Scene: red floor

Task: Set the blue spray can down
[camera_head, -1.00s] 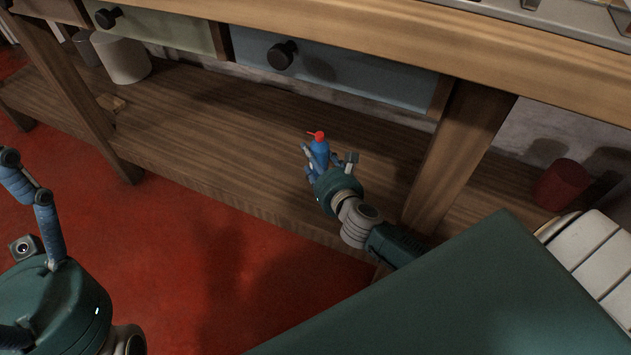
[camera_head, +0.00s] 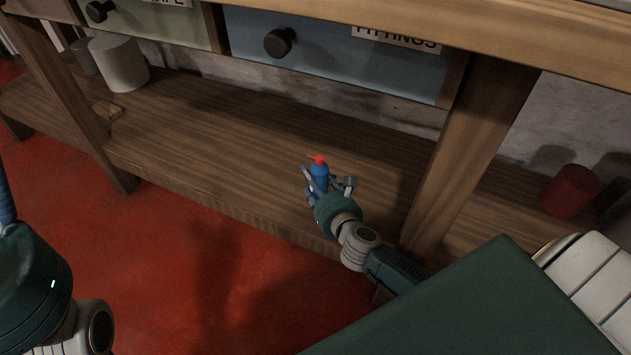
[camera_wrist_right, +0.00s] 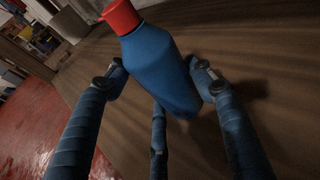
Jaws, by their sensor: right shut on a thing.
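The blue spray can (camera_head: 319,172) has a red top and is at my right gripper (camera_head: 328,186), over the lower shelf of the workbench. In the right wrist view, the can (camera_wrist_right: 160,72) stands between the fingers of my right gripper (camera_wrist_right: 160,85), which are shut on its sides. The can's lower part is partly hidden by the fingers, and I cannot tell whether its base touches the shelf.
The wooden lower shelf (camera_head: 215,140) is largely bare around the can. A wooden post (camera_head: 468,150) stands right of my gripper. Drawers (camera_head: 340,55) hang above. A white-grey canister (camera_head: 119,64) stands at the left, a red can (camera_head: 570,192) at the right. Red floor lies in front.

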